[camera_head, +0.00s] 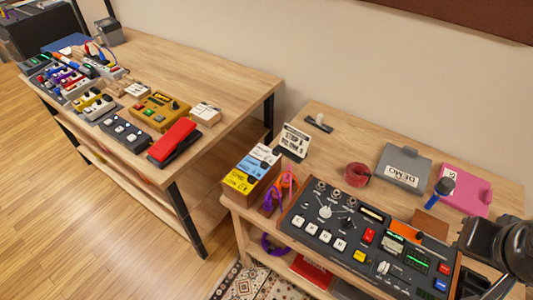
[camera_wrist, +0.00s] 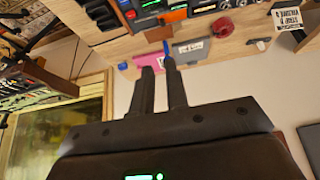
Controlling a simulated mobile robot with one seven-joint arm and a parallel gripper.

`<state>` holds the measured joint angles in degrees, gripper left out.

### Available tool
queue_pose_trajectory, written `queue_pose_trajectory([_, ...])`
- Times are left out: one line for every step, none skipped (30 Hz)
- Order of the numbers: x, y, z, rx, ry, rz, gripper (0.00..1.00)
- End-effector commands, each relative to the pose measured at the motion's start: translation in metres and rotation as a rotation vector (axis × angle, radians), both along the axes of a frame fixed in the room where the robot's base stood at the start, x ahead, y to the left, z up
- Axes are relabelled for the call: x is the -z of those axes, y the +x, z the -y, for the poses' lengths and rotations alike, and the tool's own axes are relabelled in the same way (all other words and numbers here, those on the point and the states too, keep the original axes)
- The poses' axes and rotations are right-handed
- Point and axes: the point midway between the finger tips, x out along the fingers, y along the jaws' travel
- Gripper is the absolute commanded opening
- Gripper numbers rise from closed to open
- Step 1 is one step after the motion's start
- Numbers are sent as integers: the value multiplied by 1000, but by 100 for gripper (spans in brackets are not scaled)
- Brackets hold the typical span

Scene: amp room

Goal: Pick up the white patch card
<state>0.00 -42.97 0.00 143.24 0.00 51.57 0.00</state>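A white card with black print and small pictures (camera_head: 295,139) stands tilted in a dark holder at the left back of the right-hand table. I take it to be the patch card. In the wrist view the white card (camera_wrist: 288,18) shows at the upper right, turned over by the camera angle. My gripper (camera_wrist: 159,64) has its two dark fingers apart with nothing between them. It points toward the table but is well away from the card. In the head view, dark parts of my arm show at the right edge; the fingertips are not clear there.
A large dark mixer-like unit (camera_head: 345,238) fills the table front. A stack of coloured boxes (camera_head: 250,172), a red round jar (camera_head: 357,174), a grey "DEMO" folder (camera_head: 404,168) and a pink folder (camera_head: 466,188) surround it. The left table (camera_head: 220,70) holds several pedals.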

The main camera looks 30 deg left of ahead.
Motion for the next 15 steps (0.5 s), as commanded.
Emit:
queue_pose_trajectory([0, 0, 0, 0, 0, 0, 18])
queue_pose_trajectory([0, 0, 0, 0, 0, 0, 20])
queue_pose_trajectory([0, 0, 0, 0, 0, 0, 24])
queue_pose_trajectory([0, 0, 0, 0, 0, 0, 26])
queue_pose_trajectory([0, 0, 0, 0, 0, 0, 29])
queue_pose_trajectory([0, 0, 0, 0, 0, 0, 32])
queue_pose_trajectory([0, 0, 0, 0, 0, 0, 34])
queue_pose_trajectory([0, 0, 0, 0, 0, 0, 37])
queue_pose_trajectory([0, 0, 0, 0, 0, 0, 40])
queue_pose_trajectory([0, 0, 0, 0, 0, 0, 43])
queue_pose_trajectory([0, 0, 0, 0, 0, 0, 45])
queue_pose_trajectory([0, 0, 0, 0, 0, 0, 48])
queue_pose_trajectory([0, 0, 0, 0, 0, 0, 51])
queue_pose_trajectory([0, 0, 0, 0, 0, 0, 53])
queue_pose_trajectory([0, 0, 0, 0, 0, 0, 56])
